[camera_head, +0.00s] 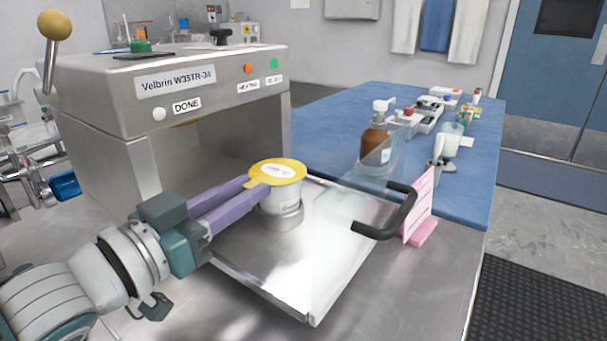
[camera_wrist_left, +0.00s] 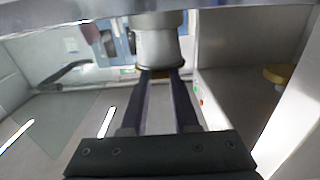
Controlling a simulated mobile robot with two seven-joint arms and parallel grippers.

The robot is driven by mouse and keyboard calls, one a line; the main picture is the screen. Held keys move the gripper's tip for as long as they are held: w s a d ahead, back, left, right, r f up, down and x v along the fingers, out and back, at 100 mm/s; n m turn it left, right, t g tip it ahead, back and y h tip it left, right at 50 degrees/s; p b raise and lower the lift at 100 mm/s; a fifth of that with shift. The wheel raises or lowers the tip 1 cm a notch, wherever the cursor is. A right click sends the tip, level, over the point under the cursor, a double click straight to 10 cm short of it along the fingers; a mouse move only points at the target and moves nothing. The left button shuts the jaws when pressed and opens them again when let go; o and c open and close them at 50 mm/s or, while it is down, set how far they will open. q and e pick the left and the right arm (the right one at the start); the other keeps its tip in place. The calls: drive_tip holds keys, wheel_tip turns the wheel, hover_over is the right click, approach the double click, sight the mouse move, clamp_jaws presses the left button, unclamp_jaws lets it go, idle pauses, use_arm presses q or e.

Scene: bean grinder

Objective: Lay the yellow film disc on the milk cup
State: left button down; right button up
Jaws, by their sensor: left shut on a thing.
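The yellow film disc (camera_head: 290,167), with a white printed centre, lies over the top of the white milk cup (camera_head: 285,193). It looks level, but I cannot tell whether it rests fully on the rim. The cup stands upright in a metal ring holder (camera_head: 283,219) on the tray. My left gripper (camera_head: 256,186) reaches in from the left and is shut at the disc's near-left tab, beside the cup. In the left wrist view, the fingers (camera_wrist_left: 160,78) end close to the cup (camera_wrist_left: 158,48). The right gripper is out of view.
The grey machine (camera_head: 185,85) stands open behind the tray (camera_head: 325,245). A black handle (camera_head: 385,225) and a pink card (camera_head: 421,208) stand right of the cup. A brown pump bottle (camera_head: 375,145) is on the blue counter (camera_head: 330,108). Bare steel lies in front.

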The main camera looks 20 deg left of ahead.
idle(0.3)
use_arm(q)
drive_tip(key=c, duration=0.6)
unclamp_jaws()
drive_tip(key=shift+o, duration=0.4)
drive_tip(key=o, duration=0.5)
drive_tip(key=shift+p+v, duration=0.75)
drive_tip(key=shift+v, duration=0.35)
drive_tip(key=shift+p+v, duration=0.95)
drive_tip(key=shift+v, duration=1.5)
drive_tip(key=shift+r, duration=0.1)
